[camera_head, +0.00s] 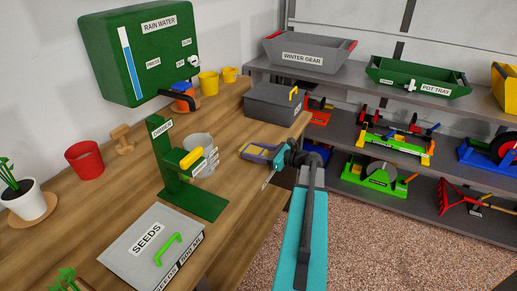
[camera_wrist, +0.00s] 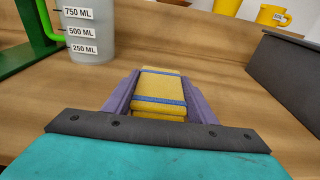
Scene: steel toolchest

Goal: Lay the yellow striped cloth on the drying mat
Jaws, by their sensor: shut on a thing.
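The yellow striped cloth (camera_wrist: 158,88) is a folded yellow pad with blue bands across it. My gripper (camera_wrist: 161,96) has its purple fingers on both sides of the cloth and is shut on it. In the head view, my gripper (camera_head: 257,152) is over the right part of the wooden bench, in front of the grey box. The cloth there is small and partly hidden by the fingers. I cannot tell whether the cloth touches the bench. I cannot make out a drying mat in either view.
A grey toolbox (camera_head: 275,103) stands behind my gripper. A green dibble stand (camera_head: 172,165) and a measuring beaker (camera_wrist: 88,35) are to the left. A grey seeds box (camera_head: 150,245) is at the front. Shelves (camera_head: 350,130) with trays and tools are at the right.

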